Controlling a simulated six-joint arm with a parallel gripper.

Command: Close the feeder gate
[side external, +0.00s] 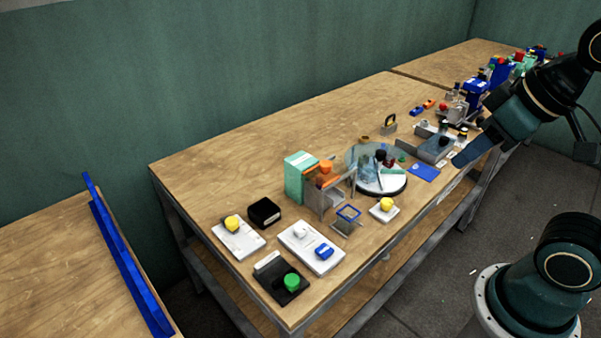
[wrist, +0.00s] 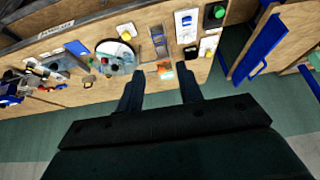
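No part is labelled as the feeder gate, and I cannot tell for sure which piece it is. A grey open-fronted bin (side external: 323,201) holding orange and brown parts stands beside a mint-green box (side external: 300,176) near the table's middle front. My gripper (side external: 462,157) is above the right part of the table, well apart from the bin. In the wrist view my gripper (wrist: 161,92) shows two separated fingers with nothing between them.
A round turntable (side external: 382,187) with small parts is right of the bin. Button panels with yellow (side external: 233,223), blue (side external: 323,251) and green (side external: 291,282) knobs sit at front left. Presses crowd the far right. The table's back left is clear.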

